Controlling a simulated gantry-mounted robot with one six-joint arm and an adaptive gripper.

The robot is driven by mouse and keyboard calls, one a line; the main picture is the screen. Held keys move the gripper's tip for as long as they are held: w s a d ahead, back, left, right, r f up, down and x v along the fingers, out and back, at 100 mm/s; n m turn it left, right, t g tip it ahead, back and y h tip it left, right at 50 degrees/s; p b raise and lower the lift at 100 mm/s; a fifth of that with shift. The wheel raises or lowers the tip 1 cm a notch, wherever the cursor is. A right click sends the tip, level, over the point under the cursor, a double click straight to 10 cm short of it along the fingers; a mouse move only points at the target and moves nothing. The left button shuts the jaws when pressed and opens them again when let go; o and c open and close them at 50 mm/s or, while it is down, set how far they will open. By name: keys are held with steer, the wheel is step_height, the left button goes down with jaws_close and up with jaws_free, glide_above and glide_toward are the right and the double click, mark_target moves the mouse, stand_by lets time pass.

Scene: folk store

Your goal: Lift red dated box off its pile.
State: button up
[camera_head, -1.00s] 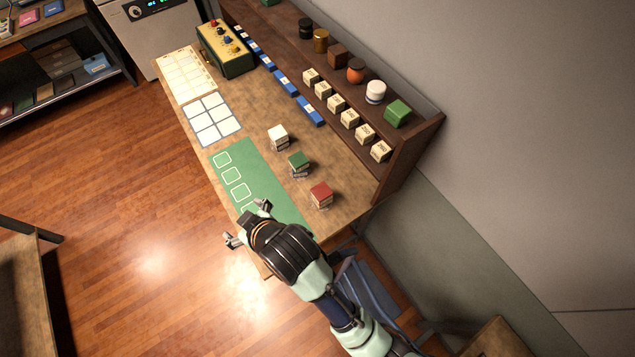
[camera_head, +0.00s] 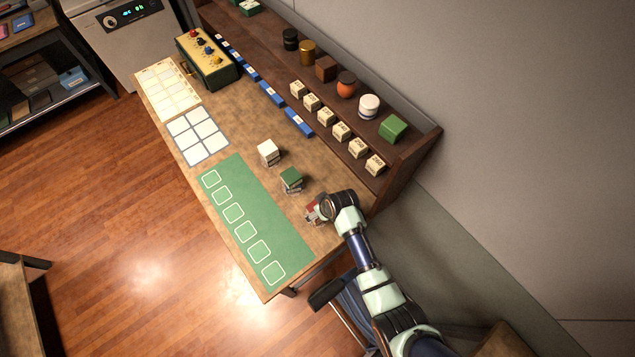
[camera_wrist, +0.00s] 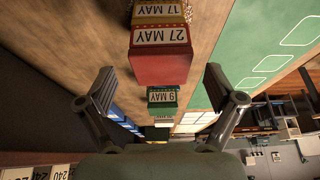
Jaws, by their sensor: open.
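The red dated box (camera_wrist: 160,62), labelled 27 MAY, sits on top of its pile in the wrist view, which shows the scene upside down. A box labelled 17 MAY (camera_wrist: 158,12) is beneath it. My gripper (camera_wrist: 160,78) is open, with its fingers apart to either side of the red box's line; I see no contact. In the head view my gripper (camera_head: 318,211) is at the pile, and only a bit of the red box (camera_head: 311,209) shows past it.
A green-topped pile (camera_head: 291,178) and a white-topped pile (camera_head: 268,151) stand in a row with the red one. A green mat (camera_head: 246,220) with empty outlined squares lies along the table's front. The shelf (camera_head: 405,172) holds cream boxes and jars behind.

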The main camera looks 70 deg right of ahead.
steer(key=x, duration=0.3)
steer(key=shift+w+f, duration=0.1)
steer(key=shift+w, duration=0.05)
steer(key=c, duration=1.3)
step_height(320, 180, up, 20)
steer(key=shift+r+p, duration=0.1)
steer(key=shift+p, duration=0.4)
